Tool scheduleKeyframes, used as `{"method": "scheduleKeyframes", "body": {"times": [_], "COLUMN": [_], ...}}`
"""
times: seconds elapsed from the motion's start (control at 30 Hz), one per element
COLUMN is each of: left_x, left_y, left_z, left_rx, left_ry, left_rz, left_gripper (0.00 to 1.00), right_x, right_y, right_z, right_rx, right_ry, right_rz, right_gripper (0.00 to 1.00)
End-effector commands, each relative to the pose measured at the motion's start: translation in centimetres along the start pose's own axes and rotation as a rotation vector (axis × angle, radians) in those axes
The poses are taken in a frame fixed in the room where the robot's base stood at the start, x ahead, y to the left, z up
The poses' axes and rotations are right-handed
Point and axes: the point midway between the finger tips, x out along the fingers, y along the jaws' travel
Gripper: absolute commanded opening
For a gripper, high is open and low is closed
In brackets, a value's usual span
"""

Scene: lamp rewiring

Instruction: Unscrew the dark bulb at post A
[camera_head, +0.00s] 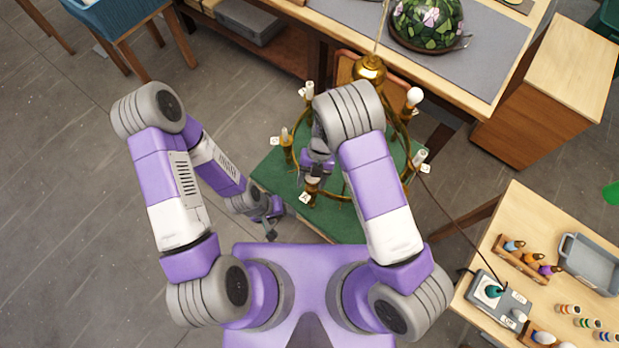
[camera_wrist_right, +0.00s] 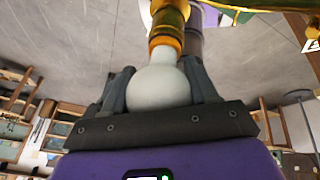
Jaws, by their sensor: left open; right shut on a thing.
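The brass chandelier (camera_head: 370,68) stands over a green mat (camera_head: 268,172), with several posts around its ring. A post with a small white tag (camera_head: 305,198) that looks like an A is at the near side, by my right gripper (camera_head: 316,168). In the right wrist view my right gripper is shut on a round whitish bulb (camera_wrist_right: 160,88), one finger on each side. The bulb's neck meets a brass socket (camera_wrist_right: 167,36); I cannot tell how far it is threaded in. My left gripper (camera_head: 270,219) is open and empty, low left of that post.
Other posts hold bulbs, one a round white bulb (camera_head: 414,96). A side table (camera_head: 480,240) at right carries a rack of bulbs (camera_head: 520,262), a grey tray (camera_head: 590,262) and a switch box (camera_head: 492,292). A stained-glass shade (camera_head: 427,22) sits on the back bench. Floor at left is clear.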

Motion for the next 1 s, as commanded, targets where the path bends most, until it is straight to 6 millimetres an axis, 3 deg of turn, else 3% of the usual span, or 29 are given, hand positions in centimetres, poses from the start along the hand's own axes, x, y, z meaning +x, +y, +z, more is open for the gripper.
{"method": "scheduleKeyframes", "body": {"times": [0.23,0.27,0.43,0.77,1.0], "left_x": [0.0,0.0,0.0,0.0,0.0], "left_y": [0.01,0.01,0.01,0.01,0.01], "left_z": [0.0,0.0,0.0,0.0,0.0], "left_rx": [0.0,0.0,0.0,0.0,0.0], "left_ry": [0.0,0.0,0.0,0.0,0.0], "left_rz": [0.0,0.0,0.0,0.0,0.0], "left_gripper": [0.68,0.68,0.68,0.68,0.68], "right_x": [0.0,0.0,0.0,-0.01,-0.08], "right_y": [0.08,0.08,0.07,0.06,0.41], "right_z": [-0.04,-0.04,-0.04,0.0,0.24], "right_rx": [-0.036,-0.036,-0.034,0.009,0.385], "right_ry": [0.007,0.007,0.006,-0.003,-0.076], "right_rz": [-0.012,-0.012,-0.011,0.006,0.162], "right_gripper": [0.31,0.61,0.87,0.88,0.88]}}
